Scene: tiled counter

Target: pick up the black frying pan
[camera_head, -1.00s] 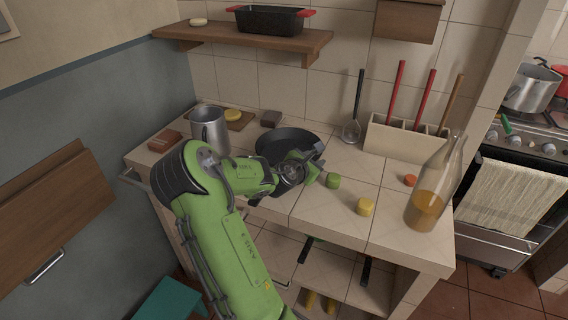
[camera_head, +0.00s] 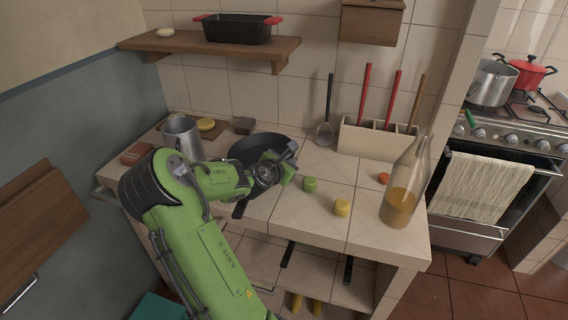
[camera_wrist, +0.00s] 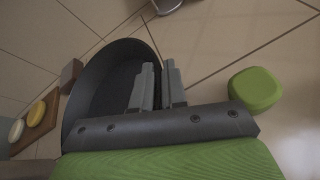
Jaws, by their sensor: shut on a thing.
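The black frying pan (camera_head: 246,148) is at the back middle of the tiled counter, partly hidden behind my arm. Its dark handle (camera_head: 240,208) points toward the counter's front edge. My gripper (camera_head: 290,158) is at the pan's right side. In the wrist view, the pan (camera_wrist: 104,88) fills the left and middle, and my gripper's two fingers (camera_wrist: 160,80) are shut on its right rim. I cannot tell whether the pan is clear of the counter.
A green piece (camera_head: 310,184), a yellow piece (camera_head: 342,207) and a glass bottle (camera_head: 404,185) stand to the right. A metal mug (camera_head: 183,138) is to the left. A utensil holder (camera_head: 365,139) is behind. A wooden shelf (camera_head: 200,46) with a black pot (camera_head: 238,29) hangs above.

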